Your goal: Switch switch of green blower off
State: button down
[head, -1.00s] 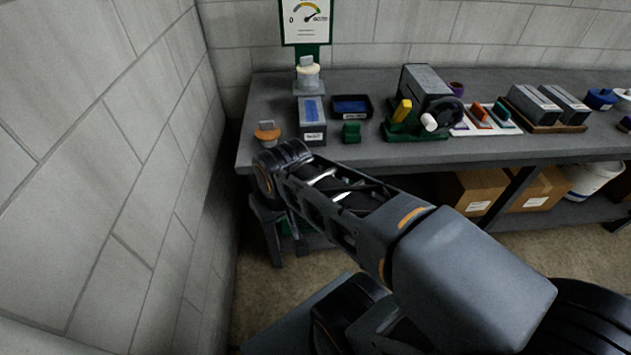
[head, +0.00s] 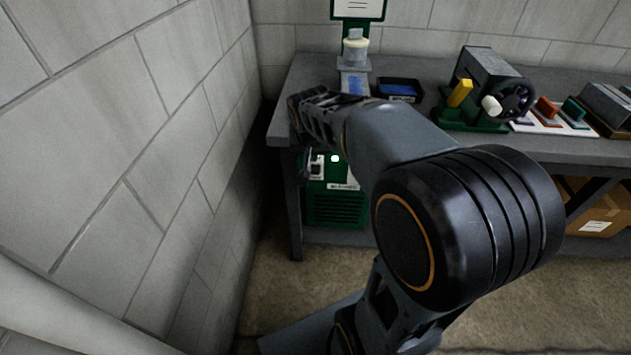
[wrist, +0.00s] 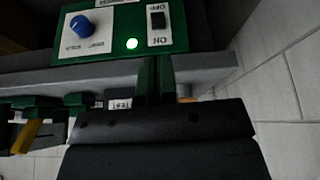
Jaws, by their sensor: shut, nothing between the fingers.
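The green blower (head: 338,207) sits under the bench's left end in the head view, with a vent grille and a lit green lamp (head: 335,158). Its switch (head: 316,166) is on a pale plate left of the lamp. The wrist view shows the panel upside down: the dark rocker switch (wrist: 157,20) between OFF and ON labels, the lit lamp and a blue knob (wrist: 82,25). I cannot tell which side of the rocker is pressed. My gripper (wrist: 155,62) is shut and empty, its fingertips near the panel below the switch in the picture; contact is unclear. In the head view my arm hides part of the blower.
The grey bench (head: 282,122) stands above the blower, its edge close to my wrist. A block wall (head: 130,150) is close on the left. A black tray (head: 400,87) and a machine with a handwheel (head: 488,85) stand on the bench. Cardboard boxes (head: 590,222) sit below right.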

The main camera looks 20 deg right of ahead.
aim_at(316, 170)
jog(key=shift+m, duration=0.6)
jog(key=w+d+f, duration=0.1)
jog(key=w, duration=0.1)
jog(key=w+d+f+b, duration=0.1)
jog(key=f, duration=0.1)
jog(key=shift+w+d, duration=0.1)
jog(key=shift+w, duration=0.25)
jog(key=shift+f, duration=0.1)
jog(key=shift+b+x, duration=0.95)
jog(key=shift+x, duration=4.05)
jog(key=shift+d+b, duration=0.25)
jog(key=shift+b, duration=0.05)
